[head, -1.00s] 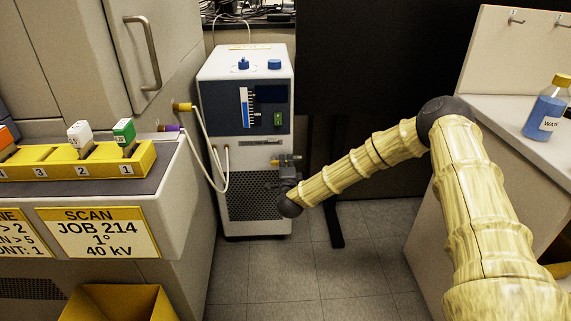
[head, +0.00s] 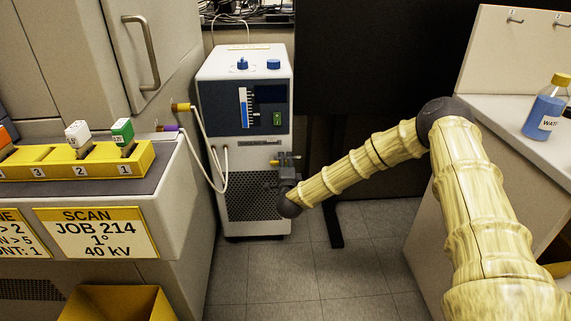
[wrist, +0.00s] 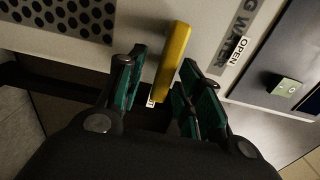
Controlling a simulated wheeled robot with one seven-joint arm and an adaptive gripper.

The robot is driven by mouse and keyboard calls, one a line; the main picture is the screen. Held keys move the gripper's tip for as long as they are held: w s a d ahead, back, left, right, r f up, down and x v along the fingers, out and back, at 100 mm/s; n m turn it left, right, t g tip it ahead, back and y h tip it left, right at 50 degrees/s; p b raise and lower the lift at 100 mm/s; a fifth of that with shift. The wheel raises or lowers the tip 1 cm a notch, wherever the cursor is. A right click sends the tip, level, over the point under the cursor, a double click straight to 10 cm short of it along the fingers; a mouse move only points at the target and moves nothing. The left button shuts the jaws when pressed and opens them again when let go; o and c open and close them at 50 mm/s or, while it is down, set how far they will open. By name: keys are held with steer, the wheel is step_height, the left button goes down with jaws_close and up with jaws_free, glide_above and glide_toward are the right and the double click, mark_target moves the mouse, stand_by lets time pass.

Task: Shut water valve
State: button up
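The water valve's yellow lever (wrist: 171,62) stands out from the front of the white chiller cabinet. In the wrist view it lies between the fingers of my gripper (wrist: 162,88), with visible gaps on both sides. The fingers are apart, and I see no clear contact with the lever. A label reading OPEN (wrist: 238,50) is on the panel to the right of the lever. In the head view the yellow valve (head: 283,157) is small, at the cabinet's lower right front. My gripper (head: 282,178) is just below it, dark and partly hidden by my wrist.
The chiller (head: 215,120) has a perforated grille (head: 250,200) and white hoses (head: 212,160) on its left. A bench with a yellow slotted rack (head: 60,172) stands at left. A counter with a water bottle (head: 546,108) is at right. The floor (head: 350,260) between is clear.

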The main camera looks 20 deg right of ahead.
steer(key=v, duration=1.2)
